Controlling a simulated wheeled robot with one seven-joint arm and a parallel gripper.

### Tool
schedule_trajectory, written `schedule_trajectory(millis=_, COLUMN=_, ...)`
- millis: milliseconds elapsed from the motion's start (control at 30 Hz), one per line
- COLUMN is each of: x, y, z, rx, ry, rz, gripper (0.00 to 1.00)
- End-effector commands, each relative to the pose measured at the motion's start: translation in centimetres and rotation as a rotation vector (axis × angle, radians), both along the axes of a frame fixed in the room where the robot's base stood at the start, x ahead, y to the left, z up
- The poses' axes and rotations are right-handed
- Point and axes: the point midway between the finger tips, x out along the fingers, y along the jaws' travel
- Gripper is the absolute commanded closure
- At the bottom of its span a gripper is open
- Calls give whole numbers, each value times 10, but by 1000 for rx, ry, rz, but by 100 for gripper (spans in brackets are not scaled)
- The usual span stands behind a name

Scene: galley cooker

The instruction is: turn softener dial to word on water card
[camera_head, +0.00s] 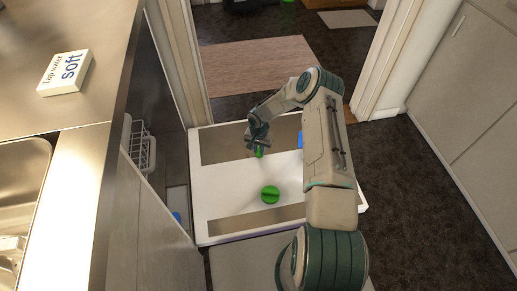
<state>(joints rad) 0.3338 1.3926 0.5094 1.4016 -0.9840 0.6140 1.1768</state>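The water card (65,72) lies on the steel counter at the upper left and reads "Tap water soft". A round green dial (270,194) with a darker ridge running roughly sideways sits on the white panel (230,180). No words around it are readable. A second, smaller green part (259,153) shows just under my gripper (258,142), which points down over the far part of the panel. I cannot tell whether my gripper touches that part or whether its fingers are open. Which green part is the softener dial is not clear.
A white wire rack (142,150) shows in the opening under the counter. Blue bits show beside my arm (300,140) and at the panel's left (176,218). A sink (20,190) is at left, cabinets (470,90) at right. Dark floor is clear between panel and cabinets.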

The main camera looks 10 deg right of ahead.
Motion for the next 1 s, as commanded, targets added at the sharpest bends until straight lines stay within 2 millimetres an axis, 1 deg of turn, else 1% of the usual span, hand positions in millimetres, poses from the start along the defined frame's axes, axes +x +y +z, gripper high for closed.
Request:
schedule_trajectory(millis=167, x=0, y=0, z=0, rx=-1, ry=0, rz=15, gripper=100)
schedule_trajectory(millis=367, x=0, y=-1, z=-1, rx=-3, ry=-1, rz=88, gripper=100)
schedule_trajectory(millis=567, x=1, y=-2, z=-1, rx=-3, ry=-2, rz=235, gripper=100)
schedule_trajectory(millis=1000, x=1, y=-4, z=0, rx=-3, ry=-2, rz=649, gripper=100)
